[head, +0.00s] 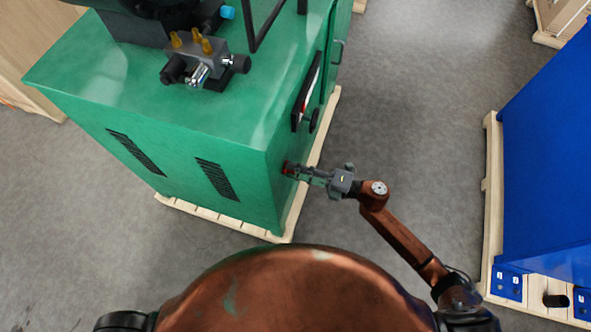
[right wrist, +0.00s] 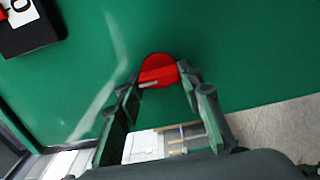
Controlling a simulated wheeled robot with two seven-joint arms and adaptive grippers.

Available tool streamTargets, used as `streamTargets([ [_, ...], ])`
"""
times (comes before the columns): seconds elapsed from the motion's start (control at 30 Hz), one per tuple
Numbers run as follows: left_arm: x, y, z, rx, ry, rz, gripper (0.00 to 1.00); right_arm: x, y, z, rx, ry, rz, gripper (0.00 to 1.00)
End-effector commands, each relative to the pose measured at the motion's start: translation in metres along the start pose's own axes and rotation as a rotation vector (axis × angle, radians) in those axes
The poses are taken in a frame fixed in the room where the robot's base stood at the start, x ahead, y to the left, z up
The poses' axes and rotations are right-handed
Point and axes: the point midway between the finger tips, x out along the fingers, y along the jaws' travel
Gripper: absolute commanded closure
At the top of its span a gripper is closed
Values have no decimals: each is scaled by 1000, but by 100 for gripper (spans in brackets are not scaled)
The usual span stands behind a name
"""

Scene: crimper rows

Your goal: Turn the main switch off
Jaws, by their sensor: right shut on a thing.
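The main switch (head: 287,167) is a small red rotary knob low on the right-hand side of the green machine cabinet (head: 215,115). In the right wrist view the red switch (right wrist: 158,66) shows as a round disc with a raised grip bar lying nearly level across it, slightly tilted. My right gripper (head: 294,170) reaches in from the right and is shut on the switch. In the right wrist view my right gripper (right wrist: 160,84) has one finger on each side of the grip bar. The fingers partly hide the switch in the head view. My left gripper is out of view.
A black panel with a red part (head: 306,95) sits farther along the same cabinet side. The cabinet stands on a wooden pallet (head: 294,218). A blue machine (head: 550,150) on another pallet stands at the right. Grey floor lies open between them.

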Motion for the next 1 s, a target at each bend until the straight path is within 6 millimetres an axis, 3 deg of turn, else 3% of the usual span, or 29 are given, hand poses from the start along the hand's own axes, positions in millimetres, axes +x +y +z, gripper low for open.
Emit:
streamTargets([
  [0.1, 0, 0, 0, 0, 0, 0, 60, 0, -1, 0, -2, 0, -2, 90],
  [0.13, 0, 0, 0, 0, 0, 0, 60, 0, -1, 0, -2, 0, -3, 65],
  [0.37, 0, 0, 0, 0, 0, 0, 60, 0, -1, 0, -1, 0, -2, 49],
  [0.73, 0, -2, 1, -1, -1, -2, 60, -5, -1, 0, 0, 0, -2, 48],
  [0.87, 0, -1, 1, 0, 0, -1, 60, -22, -1, 0, 0, -2, -2, 48],
  [1.0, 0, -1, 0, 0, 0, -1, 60, -52, -2, 0, 1, -2, -5, 48],
])
